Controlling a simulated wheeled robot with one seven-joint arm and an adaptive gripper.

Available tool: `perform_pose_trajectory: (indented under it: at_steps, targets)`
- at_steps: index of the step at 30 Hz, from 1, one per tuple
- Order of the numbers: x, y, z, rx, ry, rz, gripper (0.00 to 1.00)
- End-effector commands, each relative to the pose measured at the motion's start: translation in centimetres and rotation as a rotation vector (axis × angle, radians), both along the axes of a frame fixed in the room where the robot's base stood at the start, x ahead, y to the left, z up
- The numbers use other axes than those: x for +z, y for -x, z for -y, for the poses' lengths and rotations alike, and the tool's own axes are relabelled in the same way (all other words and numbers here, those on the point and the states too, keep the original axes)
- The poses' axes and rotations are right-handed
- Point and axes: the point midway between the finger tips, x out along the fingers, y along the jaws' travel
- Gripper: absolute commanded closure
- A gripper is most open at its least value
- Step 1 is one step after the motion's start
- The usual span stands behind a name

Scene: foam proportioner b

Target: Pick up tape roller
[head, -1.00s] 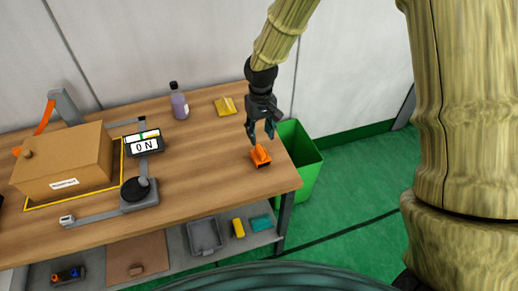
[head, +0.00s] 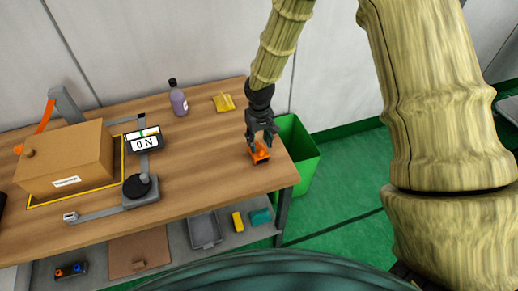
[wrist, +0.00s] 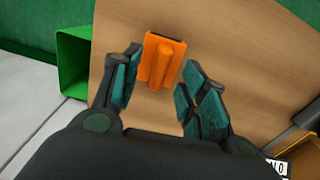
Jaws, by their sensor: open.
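The tape roller is an orange tool (head: 260,153) on the wooden table near its right end. In the wrist view the orange tape roller (wrist: 163,61) lies just beyond and between my open fingers. My gripper (head: 261,142) is right above it in the head view, pointing down, and hides part of it. In the wrist view my gripper (wrist: 158,88) has its teal pads apart, with nothing held between them. Whether a finger touches the roller, I cannot tell.
A green bin (head: 300,155) stands beyond the table's right end. A yellow item (head: 223,102) and a purple bottle (head: 178,100) stand at the back. The table's middle is clear.

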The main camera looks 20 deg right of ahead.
Motion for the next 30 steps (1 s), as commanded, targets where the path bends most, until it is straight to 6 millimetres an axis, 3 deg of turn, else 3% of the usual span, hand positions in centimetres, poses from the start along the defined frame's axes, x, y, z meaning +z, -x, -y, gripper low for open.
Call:
perform_pose_trajectory:
  at_steps: [10, 21, 28, 30]
  targets:
    - [-2.8, -0.4, -0.1, 0.0, 0.0, -0.001, 0.57]
    - [-3.4, -0.4, -0.1, 0.0, 0.0, 0.0, 0.57]
    - [-3.4, -0.4, -0.1, 0.0, 0.0, 0.0, 0.97]
    - [-3.4, -0.4, -0.1, 0.0, 0.0, 0.0, 1.0]
